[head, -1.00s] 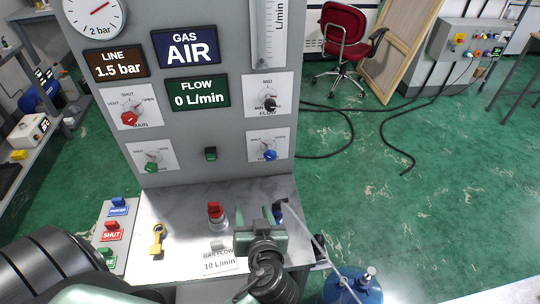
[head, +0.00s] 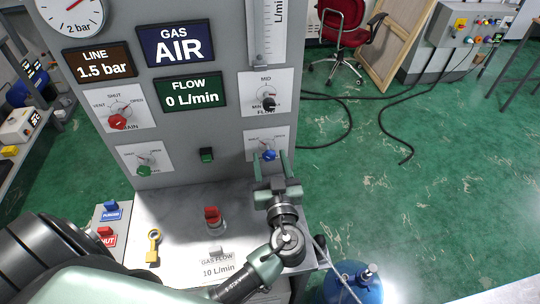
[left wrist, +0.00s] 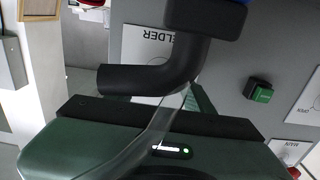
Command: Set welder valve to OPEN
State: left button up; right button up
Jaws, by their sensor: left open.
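The welder valve is a blue knob (head: 269,155) on a white plate at the lower right of the grey panel. SHUT is printed at its upper left and OPEN at its upper right. Its pointer seems to lean to the SHUT side, but it is small. My left gripper (head: 270,167) is open, its two green fingers pointing at the panel on either side of the knob in the picture. I cannot tell whether they touch it. The left wrist view shows part of the welder plate (left wrist: 155,45), with the knob not clearly visible. My right gripper is out of view.
A black elbow fitting (left wrist: 165,75) is close in the left wrist view. The main valve's red knob (head: 118,122), a green knob (head: 144,171) and a green button (head: 207,155) share the panel. A red knob (head: 212,215) and yellow key (head: 153,246) are on the ledge.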

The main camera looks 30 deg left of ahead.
pick_arm(q)
grip_shut()
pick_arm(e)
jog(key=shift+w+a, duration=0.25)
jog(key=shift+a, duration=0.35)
